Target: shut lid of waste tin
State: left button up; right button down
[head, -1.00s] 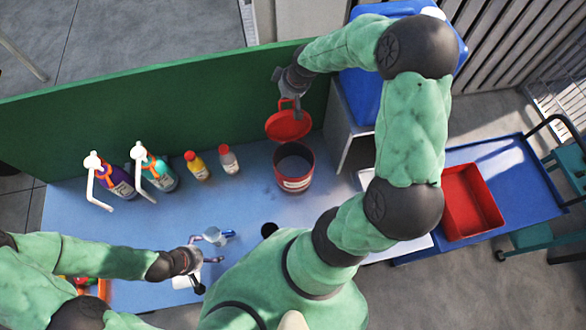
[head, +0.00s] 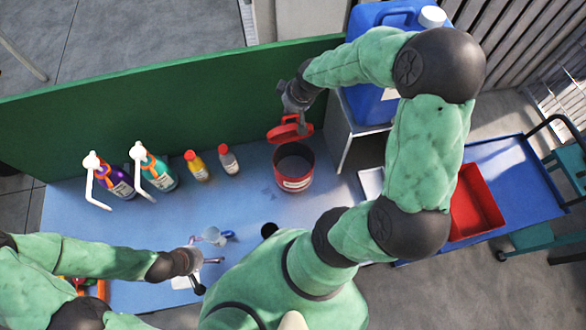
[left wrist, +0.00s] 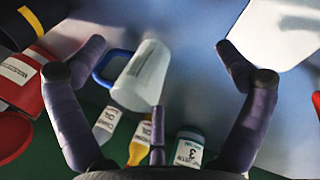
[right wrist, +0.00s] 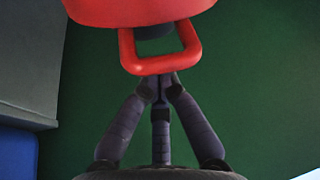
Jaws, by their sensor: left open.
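The waste tin (head: 294,182) is a dark red open cylinder with a pale label, upright on the blue bench. Its red lid (head: 288,133) stands raised at the tin's far rim, seen at a steep slant. My right gripper (head: 300,112) is behind the lid. In the right wrist view the lid (right wrist: 140,12) shows its red loop handle (right wrist: 160,66), and my right gripper's fingertips (right wrist: 160,84) are together at the handle's lower bar; whether they press on it is unclear. My left gripper (left wrist: 158,65) is open, with a whitish jug (left wrist: 143,75) with blue handle between its fingers, apparently untouched.
A purple bottle (head: 115,181) and a teal pump bottle (head: 160,175) stand at the back left, with a yellow bottle (head: 198,170) and a clear red-capped bottle (head: 229,164) nearer the tin. A green panel (head: 150,115) runs behind. A blue canister (head: 370,103) stands to the right.

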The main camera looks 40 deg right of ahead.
jog(key=shift+s+a, duration=0.15)
jog(key=shift+s, duration=0.1)
jog(key=w+a+p+v, duration=0.1)
jog(key=p+v, duration=0.4)
jog(key=v, duration=0.4)
jog(key=shift+w+r+p, duration=0.3)
jog(key=shift+w+r, duration=0.05)
dwell(0.9)
